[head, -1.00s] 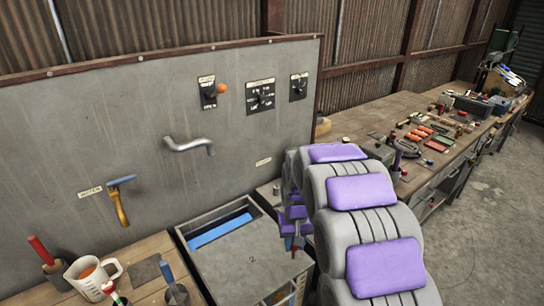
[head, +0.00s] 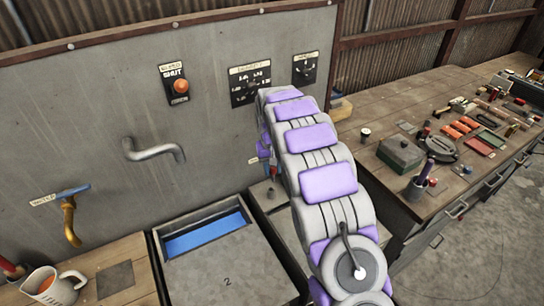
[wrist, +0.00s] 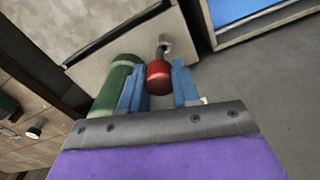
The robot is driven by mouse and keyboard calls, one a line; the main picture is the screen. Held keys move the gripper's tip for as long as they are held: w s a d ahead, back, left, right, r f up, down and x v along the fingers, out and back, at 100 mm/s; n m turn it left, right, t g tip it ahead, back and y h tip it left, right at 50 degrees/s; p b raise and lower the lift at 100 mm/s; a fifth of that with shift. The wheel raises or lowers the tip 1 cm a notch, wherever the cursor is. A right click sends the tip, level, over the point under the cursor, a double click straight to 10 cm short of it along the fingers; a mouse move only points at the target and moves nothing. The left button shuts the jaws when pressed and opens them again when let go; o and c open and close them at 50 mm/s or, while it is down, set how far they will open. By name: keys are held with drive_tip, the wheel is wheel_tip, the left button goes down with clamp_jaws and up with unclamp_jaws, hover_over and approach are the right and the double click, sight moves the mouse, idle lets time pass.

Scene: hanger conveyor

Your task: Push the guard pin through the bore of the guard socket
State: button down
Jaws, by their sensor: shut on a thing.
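In the wrist view, a round red knob (wrist: 158,78) sits between the two blue fingers of my gripper (wrist: 159,82). It looks like the head of the guard pin. My gripper is shut on it. A short grey metal piece (wrist: 165,46) shows just beyond the knob, against a pale block or plate (wrist: 125,45); I cannot tell whether it is the pin's shaft or the guard socket. In the head view, my gripper (head: 271,170) hangs at the arm's far end, mostly hidden by the arm. I cannot make out the bore.
A green cylinder (wrist: 118,85) stands close by the left finger. A grey tank with blue water (head: 208,232) is left of my arm. A grey panel (head: 100,110) with switches and a bent pipe (head: 152,150) rises behind. A cluttered bench (head: 405,115) runs right.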

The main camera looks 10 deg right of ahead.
sight(271, 172)
drive_tip(key=w+f, duration=0.1)
drive_tip(key=f, duration=0.1)
drive_tip(key=w+f, duration=0.1)
drive_tip(key=f, duration=0.1)
drive_tip(key=w+f+b, duration=0.1)
drive_tip(key=f, duration=0.1)
drive_tip(key=shift+w+d, duration=0.15)
drive_tip(key=shift+d, duration=0.25)
drive_tip(key=shift+a, duration=0.5)
idle(1.2)
